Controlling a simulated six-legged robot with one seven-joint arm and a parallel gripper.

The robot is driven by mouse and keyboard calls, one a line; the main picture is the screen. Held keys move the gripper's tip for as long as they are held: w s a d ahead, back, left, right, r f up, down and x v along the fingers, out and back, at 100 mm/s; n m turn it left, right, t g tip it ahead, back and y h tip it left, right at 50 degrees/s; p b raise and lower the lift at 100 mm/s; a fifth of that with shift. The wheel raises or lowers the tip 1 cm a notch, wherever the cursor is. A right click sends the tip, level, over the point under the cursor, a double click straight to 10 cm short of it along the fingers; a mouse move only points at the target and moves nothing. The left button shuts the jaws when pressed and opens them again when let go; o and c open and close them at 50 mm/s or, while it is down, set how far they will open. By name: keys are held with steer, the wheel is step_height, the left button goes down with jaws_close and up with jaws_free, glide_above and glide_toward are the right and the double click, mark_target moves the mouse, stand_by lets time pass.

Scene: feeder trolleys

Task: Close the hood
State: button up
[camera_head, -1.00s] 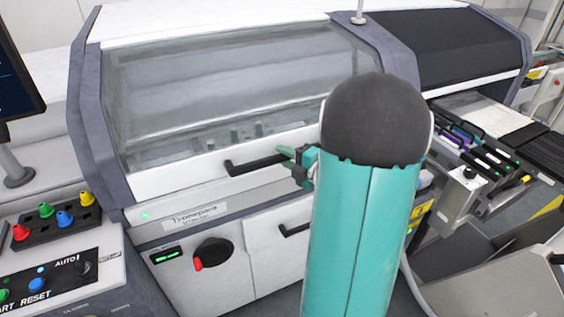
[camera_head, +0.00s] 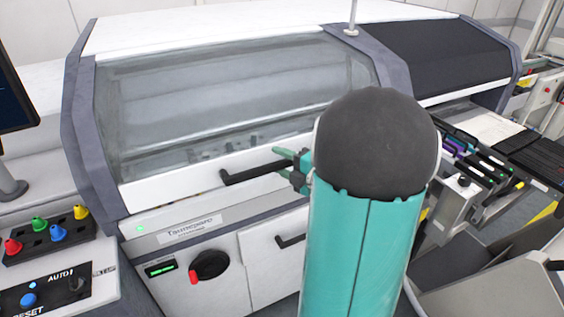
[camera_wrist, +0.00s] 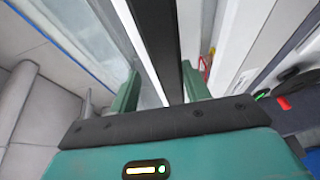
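The hood (camera_head: 230,95) is a clear, grey-tinted cover with a white lower strip on the machine. It is down, with the strip lying close along the front panel; I cannot tell whether it is fully seated. Its black bar handle (camera_head: 255,172) runs across the strip. My gripper (camera_head: 293,163) is at the handle's right end, partly hidden by my arm. In the wrist view the handle (camera_wrist: 157,40) passes between the green fingers of my gripper (camera_wrist: 160,75). The fingers are apart, with a gap visible on the left side of the bar.
Below the hood are a red-and-black rotary switch (camera_head: 208,266) and a lower door handle (camera_head: 290,240). A button panel (camera_head: 50,290) and coloured knobs (camera_head: 45,238) are at left. A feeder trolley (camera_head: 460,195) stands at right.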

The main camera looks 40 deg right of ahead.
steer(key=s+d+r, duration=0.1)
steer(key=s, duration=1.2)
steer(key=shift+s+d, duration=0.25)
steer(key=shift+s, duration=0.1)
